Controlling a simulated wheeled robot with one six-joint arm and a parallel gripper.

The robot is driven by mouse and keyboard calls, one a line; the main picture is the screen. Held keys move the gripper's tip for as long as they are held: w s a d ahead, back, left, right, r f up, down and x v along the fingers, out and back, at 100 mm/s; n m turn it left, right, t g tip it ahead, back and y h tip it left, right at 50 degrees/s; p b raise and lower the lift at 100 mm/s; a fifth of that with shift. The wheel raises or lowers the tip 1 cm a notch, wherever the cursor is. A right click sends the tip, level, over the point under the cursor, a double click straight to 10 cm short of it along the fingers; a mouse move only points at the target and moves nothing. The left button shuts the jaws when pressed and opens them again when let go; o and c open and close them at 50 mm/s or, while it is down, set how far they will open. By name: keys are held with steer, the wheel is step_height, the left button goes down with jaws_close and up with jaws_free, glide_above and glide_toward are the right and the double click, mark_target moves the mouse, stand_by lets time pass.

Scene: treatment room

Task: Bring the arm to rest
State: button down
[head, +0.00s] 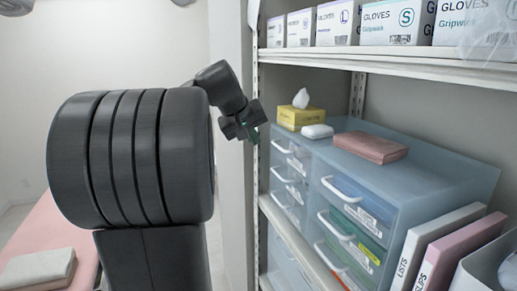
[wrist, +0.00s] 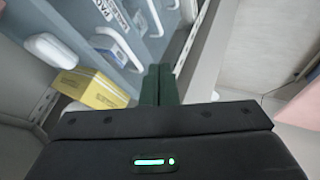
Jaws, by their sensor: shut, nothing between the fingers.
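My gripper (head: 255,139) is raised in front of the left upright of the shelf unit in the head view. In the wrist view its two dark green fingers (wrist: 159,85) lie side by side, shut, with nothing between them. My arm's large dark links fill the left half of the head view and hide part of the wall behind. The gripper appears in front of the blue drawer cabinet (head: 455,172), apart from it.
A yellow tissue box (head: 300,118), a white item (head: 317,131) and a pink box (head: 371,147) lie on the cabinet. Glove boxes (head: 398,22) line the upper shelf (head: 400,65). Binders (head: 437,243) stand at right. A pink couch (head: 52,230) is at lower left.

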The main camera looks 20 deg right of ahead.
steer(key=shift+a+v, duration=0.2)
steer(key=shift+v, duration=1.95)
steer(key=shift+w+f, duration=0.1)
